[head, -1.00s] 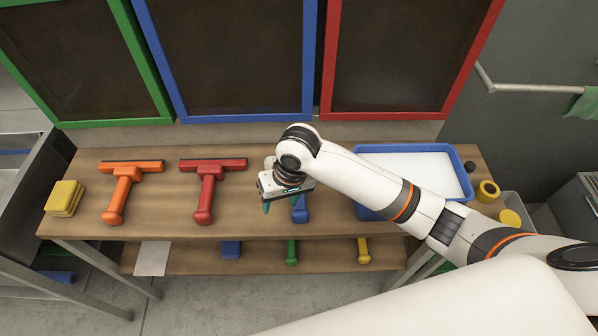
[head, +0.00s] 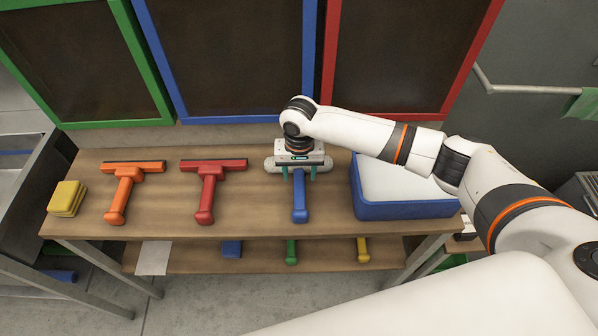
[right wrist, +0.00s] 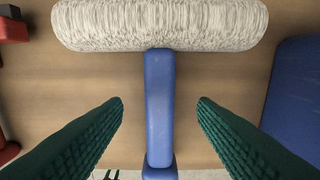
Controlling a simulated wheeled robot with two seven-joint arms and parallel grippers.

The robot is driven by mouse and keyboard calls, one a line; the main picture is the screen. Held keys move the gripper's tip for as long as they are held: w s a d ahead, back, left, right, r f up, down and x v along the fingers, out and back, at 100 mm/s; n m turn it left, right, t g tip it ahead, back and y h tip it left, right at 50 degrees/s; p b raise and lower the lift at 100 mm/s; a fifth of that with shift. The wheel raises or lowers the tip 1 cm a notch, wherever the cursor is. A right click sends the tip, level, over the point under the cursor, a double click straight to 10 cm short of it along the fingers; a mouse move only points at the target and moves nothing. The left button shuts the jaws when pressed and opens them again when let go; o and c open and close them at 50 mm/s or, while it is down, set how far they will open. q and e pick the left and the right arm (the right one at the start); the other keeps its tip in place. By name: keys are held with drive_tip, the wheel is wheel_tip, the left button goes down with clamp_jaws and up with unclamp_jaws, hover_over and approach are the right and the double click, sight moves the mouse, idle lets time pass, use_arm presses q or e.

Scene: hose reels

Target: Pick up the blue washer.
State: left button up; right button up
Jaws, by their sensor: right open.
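The blue washer (head: 300,207) lies on the wooden bench top, with its blue handle toward me and its white fluffy head at the far end. In the right wrist view its handle (right wrist: 158,130) runs upright through the middle, below the wide fluffy head (right wrist: 160,24). My right gripper (head: 299,174) is over the washer, near where handle and head meet. Its two green fingers are open, one on each side of the handle with a gap on both sides. Part of the head is hidden behind the gripper. My left gripper is not in view.
A red squeegee (head: 207,190) and an orange squeegee (head: 123,190) lie to the left, with yellow sponges (head: 66,198) at the bench's left end. A blue tub (head: 405,210) with white contents stands close on the right. Framed dark panes stand behind the bench.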

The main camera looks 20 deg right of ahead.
sight(300, 184)
drive_tip(key=f, duration=0.3)
drive_tip(key=shift+s+a+f+p, duration=0.1)
drive_tip(key=shift+s+f+p, duration=0.2)
drive_tip(key=shift+f+p, duration=0.1)
drive_tip(key=shift+f, duration=0.55)
drive_tip(key=c, duration=1.1)
